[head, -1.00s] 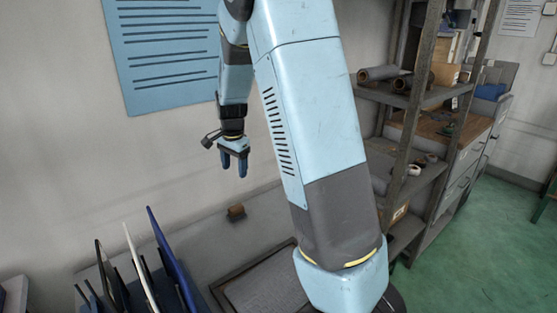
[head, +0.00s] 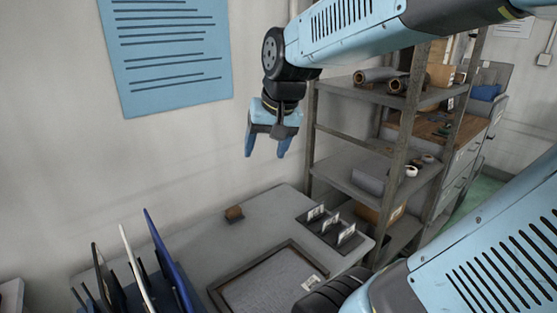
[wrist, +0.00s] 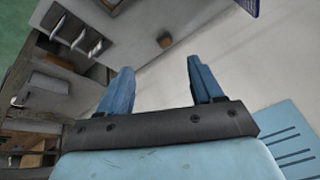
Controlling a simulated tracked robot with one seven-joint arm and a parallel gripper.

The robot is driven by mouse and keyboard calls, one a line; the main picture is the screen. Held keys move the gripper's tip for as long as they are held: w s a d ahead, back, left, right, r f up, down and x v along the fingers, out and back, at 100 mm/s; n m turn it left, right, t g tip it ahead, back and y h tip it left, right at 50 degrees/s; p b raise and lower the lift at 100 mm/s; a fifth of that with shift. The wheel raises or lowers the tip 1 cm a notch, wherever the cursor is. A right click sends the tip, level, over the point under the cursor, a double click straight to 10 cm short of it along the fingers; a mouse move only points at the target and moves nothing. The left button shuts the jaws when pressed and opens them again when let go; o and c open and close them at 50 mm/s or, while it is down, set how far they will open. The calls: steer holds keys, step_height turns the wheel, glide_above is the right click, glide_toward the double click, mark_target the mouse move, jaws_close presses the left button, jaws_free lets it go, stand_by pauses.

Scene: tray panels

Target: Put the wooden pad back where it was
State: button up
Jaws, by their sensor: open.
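A small brown block (head: 234,214), which looks like the wooden pad, sits on the grey table near the wall in the head view. It also shows in the wrist view (wrist: 165,40), beyond the fingertips. My gripper (head: 266,150) hangs above the back of the table, up and to the right of the block, apart from it. Its blue fingers are spread with nothing between them, as the wrist view also shows (wrist: 158,74).
The grey table (head: 190,245) holds a dark-framed tray (head: 238,272), a dark holder (head: 322,232) with several white cards, and a rack of upright panels (head: 165,262) at left. A metal shelf unit (head: 358,140) stands right of my gripper. The table around the block is clear.

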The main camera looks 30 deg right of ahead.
steer(key=s+a+n+t, duration=0.1)
steer(key=s+n, duration=0.2)
steer(key=s, duration=0.5)
steer(key=shift+r+h, duration=0.3)
steer(key=shift+h, duration=0.1)
steer(key=shift+a, duration=0.1)
